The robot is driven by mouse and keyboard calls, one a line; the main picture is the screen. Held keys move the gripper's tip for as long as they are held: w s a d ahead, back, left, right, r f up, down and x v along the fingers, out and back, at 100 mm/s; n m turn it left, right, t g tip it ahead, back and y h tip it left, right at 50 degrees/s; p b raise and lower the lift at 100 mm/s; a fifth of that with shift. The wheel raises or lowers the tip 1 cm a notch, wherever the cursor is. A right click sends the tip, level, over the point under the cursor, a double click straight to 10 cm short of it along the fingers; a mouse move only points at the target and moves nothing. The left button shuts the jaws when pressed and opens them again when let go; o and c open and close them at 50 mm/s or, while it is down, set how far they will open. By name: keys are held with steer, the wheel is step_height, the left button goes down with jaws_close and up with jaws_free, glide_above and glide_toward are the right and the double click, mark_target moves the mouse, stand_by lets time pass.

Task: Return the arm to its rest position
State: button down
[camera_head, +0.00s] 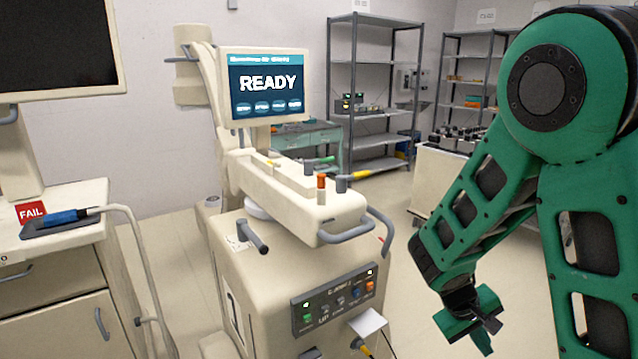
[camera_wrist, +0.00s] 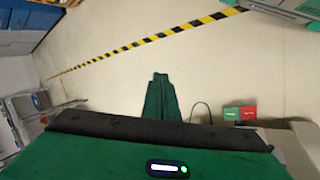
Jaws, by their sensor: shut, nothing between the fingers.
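My arm is green and fills the right side of the head view, bent downward at its joint. My gripper (camera_head: 485,331) hangs at the lower right in the head view, to the right of the cream cart and apart from it. In the wrist view my gripper's fingers (camera_wrist: 159,95) are together at the centre, above bare floor, with nothing between them.
A cream cart (camera_head: 262,300) with a "READY" screen (camera_head: 268,85) stands in the middle. At left is another cart (camera_head: 75,250) with a red FAIL label (camera_head: 31,211). Shelves (camera_head: 375,90) stand behind. A yellow-black floor stripe (camera_wrist: 150,42) crosses the wrist view.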

steer(key=s+d+r+m+y, duration=0.2)
steer(key=s+r, duration=0.5)
steer(key=s, duration=0.4)
steer(key=s+d+r+m+y, duration=0.2)
steer(key=s+r+m+y, duration=0.2)
steer(key=s, duration=0.6)
step_height(320, 180, up, 3)
steer(key=shift+s+d+m+g, duration=0.3)
steer(key=shift+s+m, duration=0.1)
steer(key=shift+m, duration=0.8)
steer(key=shift+w+f, duration=0.25)
steer(key=shift+w, duration=0.35)
